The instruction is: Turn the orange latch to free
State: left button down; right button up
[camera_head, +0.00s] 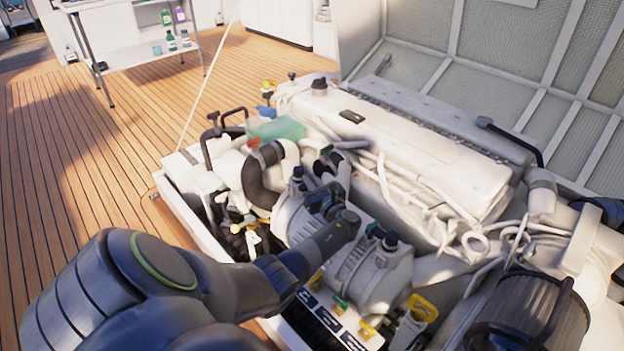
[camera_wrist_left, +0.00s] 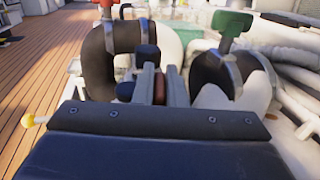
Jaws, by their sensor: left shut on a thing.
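My left gripper (camera_head: 318,197) is low over the front of the engine, its arm coming in from the lower left. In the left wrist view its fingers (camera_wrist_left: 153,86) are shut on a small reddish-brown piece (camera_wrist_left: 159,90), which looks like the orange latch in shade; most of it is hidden. A red handle (camera_wrist_left: 106,5) stands on a clamp around the black hose to the left, apart from the fingers. A green handle (camera_wrist_left: 232,24) stands on a clamp around the hose to the right. My right gripper is not in view.
The white engine block (camera_head: 420,150) with cables fills the right. A black bent hose (camera_head: 257,178) and metal housings (camera_head: 375,270) crowd close around my gripper. Yellow-tagged parts (camera_head: 423,307) sit in front. Wooden deck (camera_head: 110,150) is open on the left; a shelf with bottles (camera_head: 140,55) stands behind.

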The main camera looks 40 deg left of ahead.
pick_arm(q)
jog(key=shift+f, duration=0.1)
dwell(0.3)
jog(key=c, duration=1.5)
grip_release()
